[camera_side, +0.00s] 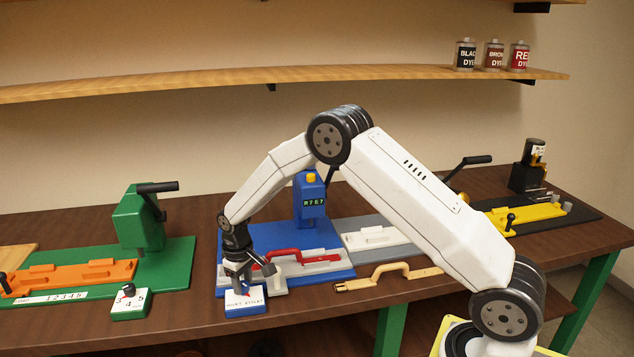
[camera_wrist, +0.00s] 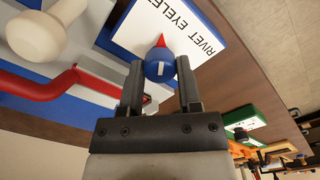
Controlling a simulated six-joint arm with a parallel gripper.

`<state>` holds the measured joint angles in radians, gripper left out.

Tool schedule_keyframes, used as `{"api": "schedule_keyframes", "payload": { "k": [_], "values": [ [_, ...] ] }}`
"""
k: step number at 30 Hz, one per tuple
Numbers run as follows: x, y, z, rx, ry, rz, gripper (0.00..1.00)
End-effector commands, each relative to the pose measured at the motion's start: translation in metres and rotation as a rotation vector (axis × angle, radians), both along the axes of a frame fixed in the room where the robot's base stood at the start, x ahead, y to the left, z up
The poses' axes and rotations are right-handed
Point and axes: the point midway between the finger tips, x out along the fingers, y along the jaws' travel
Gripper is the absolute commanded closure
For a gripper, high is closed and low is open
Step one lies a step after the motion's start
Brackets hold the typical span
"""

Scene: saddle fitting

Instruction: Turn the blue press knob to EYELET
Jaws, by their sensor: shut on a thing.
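The blue press knob (camera_wrist: 160,68) is a round blue knob with a red pointer. It stands on a box with a white top (camera_wrist: 165,30) marked RIVET and EYELET. My gripper (camera_wrist: 161,88) has one finger on each side of the knob and is shut on it. The pointer aims toward the top of the wrist picture, nearer the word EYELET than RIVET; its exact setting is hard to tell. In the side view the box (camera_side: 246,302) stands at the table's front, and my gripper (camera_side: 240,281) hides the knob.
The blue press (camera_side: 310,205) stands behind, with a red strap-like part (camera_side: 290,255) on its grey fixture. A tan part (camera_side: 385,275) lies to the right. A green press (camera_side: 140,220) and its numbered selector (camera_side: 131,302) stand to the left. Dark table shows between the selectors.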

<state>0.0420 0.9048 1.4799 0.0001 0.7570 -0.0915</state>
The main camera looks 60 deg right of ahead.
Motion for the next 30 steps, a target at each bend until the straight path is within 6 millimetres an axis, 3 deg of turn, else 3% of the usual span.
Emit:
{"api": "schedule_keyframes", "payload": {
  "k": [12,13,15,16,30],
  "values": [
    [0.0005,0.0,0.0001,-0.001,-0.002,0.012,1.0],
    [0.0005,0.0,0.0001,-0.001,-0.002,0.012,0.47],
    [0.0004,0.0,0.0,-0.001,-0.002,0.012,0.25],
    [0.0004,0.0,0.0,-0.001,-0.001,0.011,0.21],
    [0.0005,0.0,0.0066,0.0,-0.002,0.01,0.21]
  ]
}}
